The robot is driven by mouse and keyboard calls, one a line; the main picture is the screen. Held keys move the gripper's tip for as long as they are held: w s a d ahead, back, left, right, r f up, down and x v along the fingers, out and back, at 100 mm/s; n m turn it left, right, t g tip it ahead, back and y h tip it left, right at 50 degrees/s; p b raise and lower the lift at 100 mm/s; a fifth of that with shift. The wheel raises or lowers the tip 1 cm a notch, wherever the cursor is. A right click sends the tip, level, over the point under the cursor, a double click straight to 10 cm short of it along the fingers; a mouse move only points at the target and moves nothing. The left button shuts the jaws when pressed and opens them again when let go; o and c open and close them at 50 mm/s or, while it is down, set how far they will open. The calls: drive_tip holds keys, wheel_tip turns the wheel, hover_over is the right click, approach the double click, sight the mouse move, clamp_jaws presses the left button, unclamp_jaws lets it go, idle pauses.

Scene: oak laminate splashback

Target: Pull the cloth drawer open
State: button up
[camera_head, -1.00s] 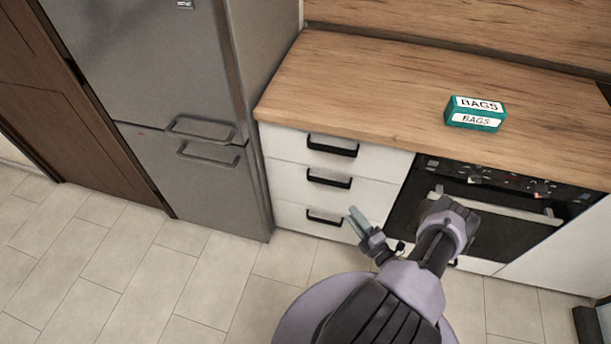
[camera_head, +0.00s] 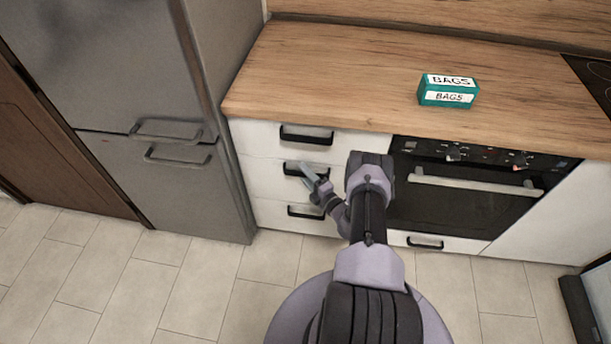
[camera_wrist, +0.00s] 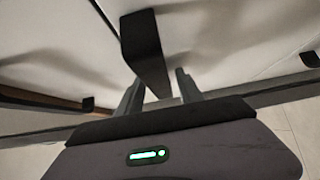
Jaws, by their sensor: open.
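A white cabinet holds three stacked drawers with black bar handles: a top drawer (camera_head: 262,136), a middle drawer (camera_head: 262,176) and a bottom drawer (camera_head: 270,214). All look shut. No label shows which is the cloth drawer. My gripper (camera_head: 306,172) is in front of the middle drawer, overlapping the right part of its handle (camera_head: 291,168). In the wrist view, a black handle (camera_wrist: 146,48) reaches down between the two spread fingers of my gripper (camera_wrist: 160,82). The fingers are open; I cannot tell whether either touches the handle.
A teal box marked BAGS (camera_head: 447,91) stands on the wooden worktop (camera_head: 330,75). A grey fridge (camera_head: 180,190) is left of the drawers. An oven (camera_head: 460,195) is to their right. Tiled floor (camera_head: 110,270) is clear at the front left.

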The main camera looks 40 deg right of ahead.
clamp_jaws()
idle(1.4)
